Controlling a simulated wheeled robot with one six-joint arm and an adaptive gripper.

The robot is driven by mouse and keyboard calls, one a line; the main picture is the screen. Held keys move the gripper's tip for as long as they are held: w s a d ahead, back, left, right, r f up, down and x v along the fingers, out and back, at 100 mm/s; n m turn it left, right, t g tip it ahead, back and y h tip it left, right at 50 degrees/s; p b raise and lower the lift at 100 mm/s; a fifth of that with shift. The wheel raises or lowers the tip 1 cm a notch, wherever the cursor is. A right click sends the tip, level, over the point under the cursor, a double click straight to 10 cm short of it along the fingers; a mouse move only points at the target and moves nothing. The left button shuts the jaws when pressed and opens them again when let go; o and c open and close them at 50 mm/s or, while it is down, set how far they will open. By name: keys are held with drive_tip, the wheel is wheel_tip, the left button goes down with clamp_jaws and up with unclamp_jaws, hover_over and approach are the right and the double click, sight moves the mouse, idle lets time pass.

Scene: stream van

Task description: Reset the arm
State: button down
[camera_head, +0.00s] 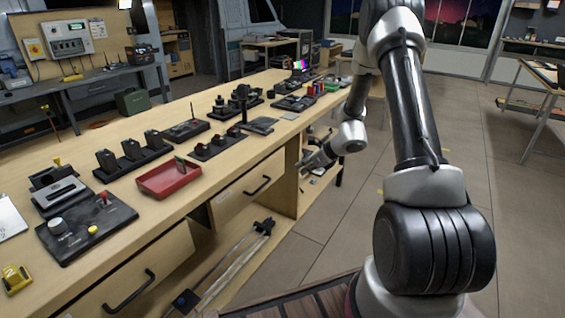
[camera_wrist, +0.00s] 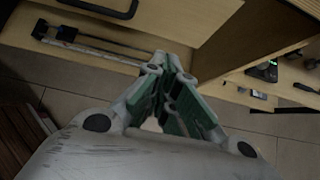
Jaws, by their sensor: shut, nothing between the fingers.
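My arm (camera_head: 408,95) rises on the right in the head view and bends down toward the front of the long wooden workbench. My gripper (camera_head: 308,162) is at the bench's front side, below the top, near the open shelf section. In the wrist view my gripper (camera_wrist: 171,68) has its green-padded fingers brought together at the tips, with nothing held. The fingers point at the bench's drawers and lower shelf. The exact gap between the fingertips and the bench front cannot be told.
The workbench (camera_head: 230,165) holds a red tray (camera_head: 168,179), a black control box (camera_head: 87,226) and several dark devices. A drawer handle (camera_head: 257,186) juts out near my gripper. Rods (camera_head: 222,277) lie on the lower shelf. The tiled floor (camera_head: 335,235) right of the bench is clear.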

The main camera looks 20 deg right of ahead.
drive_tip(key=s+a+r+n+g+y, duration=0.1)
drive_tip(key=s+r+n+g, duration=0.1)
drive_tip(key=s+n, duration=0.45)
drive_tip(key=s+a+r+n+g, duration=0.1)
drive_tip(key=s+n+g, duration=0.2)
drive_tip(key=s+n, duration=0.35)
drive_tip(key=s+d+r+n+t+h, duration=0.2)
drive_tip(key=s+r+n+h, duration=0.4)
drive_tip(key=s+r+n, duration=0.9)
drive_tip(key=s+r, duration=1)
drive_tip(key=r, duration=0.3)
drive_tip(key=shift+s+r+h, duration=0.25)
drive_tip(key=shift+s+h, duration=0.05)
drive_tip(key=shift+s, duration=0.05)
